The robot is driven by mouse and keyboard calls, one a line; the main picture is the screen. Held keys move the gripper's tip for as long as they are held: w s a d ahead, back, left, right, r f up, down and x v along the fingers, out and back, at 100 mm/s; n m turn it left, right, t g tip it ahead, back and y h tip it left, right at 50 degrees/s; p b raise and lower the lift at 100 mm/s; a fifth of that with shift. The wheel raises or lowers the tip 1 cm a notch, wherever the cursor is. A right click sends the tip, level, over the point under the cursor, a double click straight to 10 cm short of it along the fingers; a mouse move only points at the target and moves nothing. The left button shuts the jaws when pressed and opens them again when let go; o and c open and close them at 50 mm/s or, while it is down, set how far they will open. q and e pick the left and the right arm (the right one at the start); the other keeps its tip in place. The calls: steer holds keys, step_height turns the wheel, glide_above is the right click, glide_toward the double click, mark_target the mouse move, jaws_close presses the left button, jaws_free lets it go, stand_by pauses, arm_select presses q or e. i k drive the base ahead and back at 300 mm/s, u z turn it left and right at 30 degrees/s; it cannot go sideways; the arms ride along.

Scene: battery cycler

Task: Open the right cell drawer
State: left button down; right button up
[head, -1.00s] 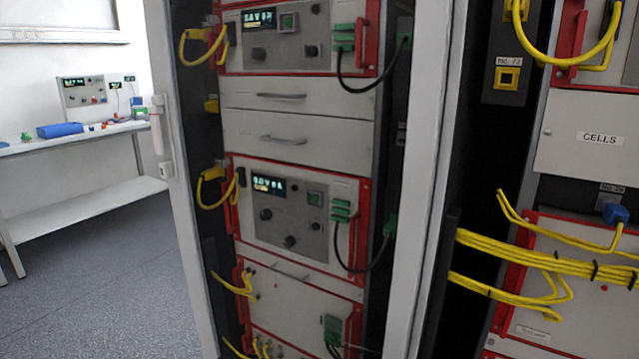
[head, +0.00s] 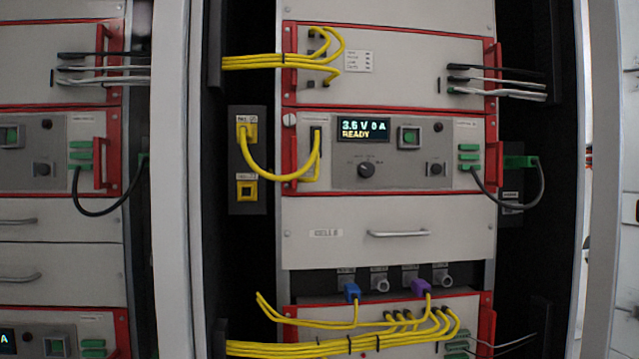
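Neither of my grippers is in the head view.
Yellow cables (head: 300,348) run across the lower unit. A blue plug (head: 351,291) and a purple plug (head: 421,287) sit just below the drawer. A white post (head: 178,180) separates the left rack, which has handled drawers (head: 60,230), from the right one.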

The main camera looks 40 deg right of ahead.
mark_target(318, 233)
steer(key=u, duration=0.6)
steer(key=k, duration=0.1)
steer(key=z, duration=2.15)
